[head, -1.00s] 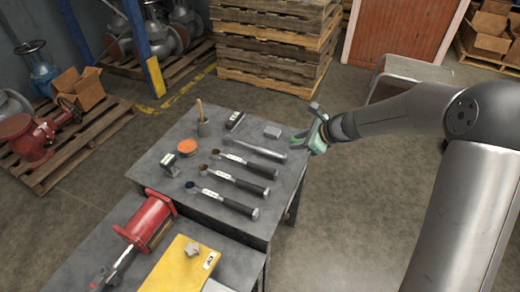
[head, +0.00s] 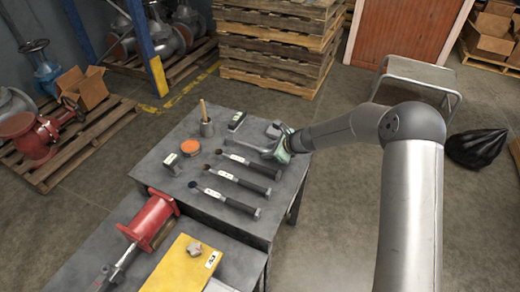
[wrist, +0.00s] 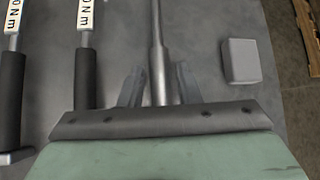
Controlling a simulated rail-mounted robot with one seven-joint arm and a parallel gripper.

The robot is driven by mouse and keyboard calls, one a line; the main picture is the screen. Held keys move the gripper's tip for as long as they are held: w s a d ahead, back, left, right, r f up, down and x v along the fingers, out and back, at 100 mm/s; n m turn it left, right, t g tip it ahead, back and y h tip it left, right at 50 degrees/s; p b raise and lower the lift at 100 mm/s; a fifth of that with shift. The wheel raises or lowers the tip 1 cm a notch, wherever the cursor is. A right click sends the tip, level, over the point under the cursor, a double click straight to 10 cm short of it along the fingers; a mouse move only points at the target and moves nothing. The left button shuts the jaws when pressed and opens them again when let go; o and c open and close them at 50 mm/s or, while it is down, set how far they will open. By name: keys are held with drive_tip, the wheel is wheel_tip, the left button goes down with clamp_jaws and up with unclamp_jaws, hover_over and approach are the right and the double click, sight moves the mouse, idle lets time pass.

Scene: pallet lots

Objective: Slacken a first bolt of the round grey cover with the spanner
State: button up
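The plain grey steel spanner (head: 243,146) lies on the grey bench, behind the row of black-handled wrenches. In the wrist view its shaft (wrist: 158,25) runs straight up between my fingers. My gripper (head: 280,146) is at the spanner's right end, low over the bench. In the wrist view my gripper (wrist: 158,85) is open, one finger on each side of the shaft with a narrow gap at both sides. The gripper body hides the near end of the spanner. I cannot make out the round grey cover or its bolts; a red flanged body (head: 150,220) lies at the front left.
Several black-handled torque wrenches (head: 238,180) lie just in front of the spanner. A small grey block (wrist: 240,61) sits to its right. A pot (head: 206,128), an orange disc (head: 190,147) and a yellow plate (head: 181,268) are also on the benches.

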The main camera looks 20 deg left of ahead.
drive_tip(key=shift+w+a+f, duration=0.1)
drive_tip(key=shift+a+f, duration=0.3)
drive_tip(key=shift+f, duration=0.05)
clamp_jaws()
drive_tip(key=shift+r, duration=0.1)
